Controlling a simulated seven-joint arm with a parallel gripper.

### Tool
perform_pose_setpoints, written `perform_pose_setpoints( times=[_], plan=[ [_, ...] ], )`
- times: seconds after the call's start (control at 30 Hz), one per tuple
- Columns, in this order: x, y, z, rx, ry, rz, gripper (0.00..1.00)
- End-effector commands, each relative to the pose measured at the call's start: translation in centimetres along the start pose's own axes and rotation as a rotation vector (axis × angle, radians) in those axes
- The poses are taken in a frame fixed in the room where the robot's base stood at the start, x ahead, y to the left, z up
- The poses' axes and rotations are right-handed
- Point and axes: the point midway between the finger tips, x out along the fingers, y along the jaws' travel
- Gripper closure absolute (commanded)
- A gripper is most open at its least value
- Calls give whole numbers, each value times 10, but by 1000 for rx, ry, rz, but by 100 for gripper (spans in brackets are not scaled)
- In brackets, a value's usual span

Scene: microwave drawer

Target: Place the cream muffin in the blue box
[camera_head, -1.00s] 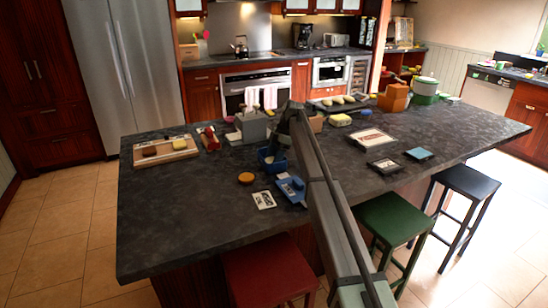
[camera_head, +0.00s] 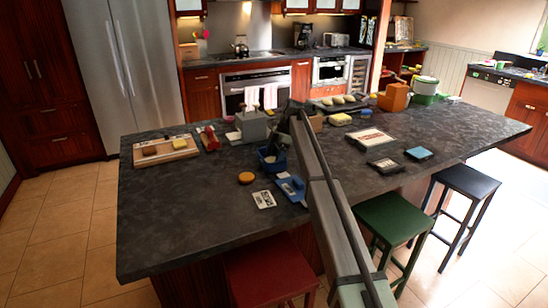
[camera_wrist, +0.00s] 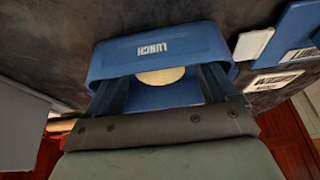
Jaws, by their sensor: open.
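The blue box (camera_head: 271,163) stands on the dark island counter, left of my arm. In the wrist view the blue box (camera_wrist: 112,60) has LUNCH printed on it and fills the space ahead of my gripper. The cream muffin (camera_wrist: 160,76) shows as a pale round top within the box's outline, between my two fingers. Part of it is hidden by the box wall. My gripper (camera_wrist: 163,88) is open, its fingers reaching to the box on either side of the muffin; whether they touch it I cannot tell. In the head view my arm covers most of the gripper.
A blue item (camera_head: 292,187), a white label card (camera_head: 263,199) and an orange-brown disc (camera_head: 246,177) lie near the box. A grey block (camera_head: 251,125) stands behind it. A board (camera_head: 160,149) is at the left. The front left counter is clear.

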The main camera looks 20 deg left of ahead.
Motion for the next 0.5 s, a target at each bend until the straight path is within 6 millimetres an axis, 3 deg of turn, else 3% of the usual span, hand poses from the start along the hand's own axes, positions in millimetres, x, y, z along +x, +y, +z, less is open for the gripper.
perform_pose_setpoints(
  times=[0.5],
  plan=[
    [-86, 1, 0, 0, 0, 1, 14]
  ],
)
